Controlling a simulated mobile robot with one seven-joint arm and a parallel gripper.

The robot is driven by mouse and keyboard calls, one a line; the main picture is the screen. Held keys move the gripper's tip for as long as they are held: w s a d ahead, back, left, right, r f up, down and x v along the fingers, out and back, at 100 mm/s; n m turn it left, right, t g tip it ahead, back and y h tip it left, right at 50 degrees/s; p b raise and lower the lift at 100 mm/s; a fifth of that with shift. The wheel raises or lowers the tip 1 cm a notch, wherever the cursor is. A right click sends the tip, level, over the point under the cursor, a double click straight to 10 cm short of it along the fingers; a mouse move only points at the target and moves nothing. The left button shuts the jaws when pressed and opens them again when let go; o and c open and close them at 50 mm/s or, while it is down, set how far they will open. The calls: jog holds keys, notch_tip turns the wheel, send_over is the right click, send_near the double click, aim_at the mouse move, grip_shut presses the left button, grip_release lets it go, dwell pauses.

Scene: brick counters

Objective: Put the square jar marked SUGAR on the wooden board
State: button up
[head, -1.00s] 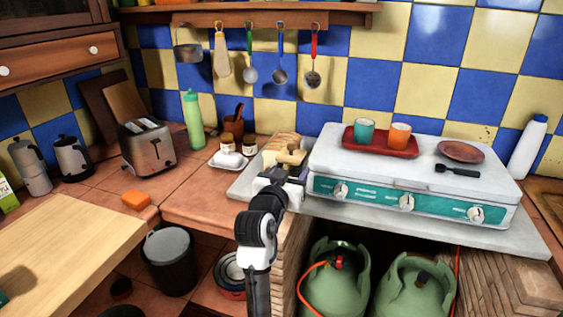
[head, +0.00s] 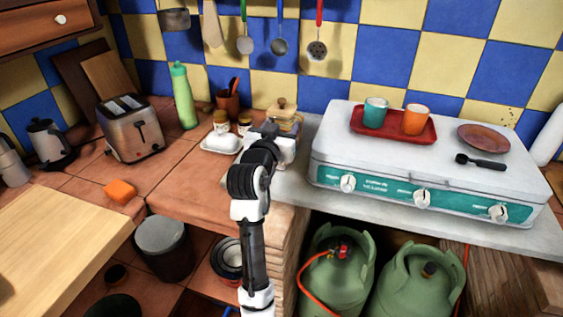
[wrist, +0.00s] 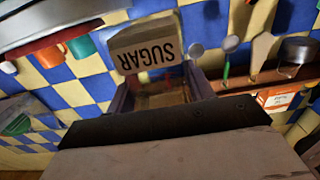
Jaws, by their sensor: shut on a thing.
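The square jar marked SUGAR (wrist: 146,46) is between the fingers of my gripper (wrist: 160,88), which is shut on it. Its label reads upside down in the wrist view. In the head view the jar (head: 287,117), with a knobbed wooden lid, shows just beyond my gripper (head: 270,131), left of the stove. My gripper and arm hide its lower part, so I cannot tell how far it is off the counter. A pale wooden board (head: 60,250) lies at the lower left. Two darker boards (head: 107,78) lean on the wall behind the toaster.
The white stove (head: 340,150) carries a red tray (head: 365,128) with two cups. Small jars and a white dish (head: 221,144) stand left of my gripper. The toaster (head: 133,127), green bottle (head: 184,97) and orange sponge (head: 120,191) are farther left. The pale board looks clear.

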notch_tip(320, 180, down, 12)
jog(key=shift+f+p, duration=0.1)
jog(key=shift+p, duration=0.55)
jog(key=shift+f, duration=0.15)
jog(key=o, duration=1.2)
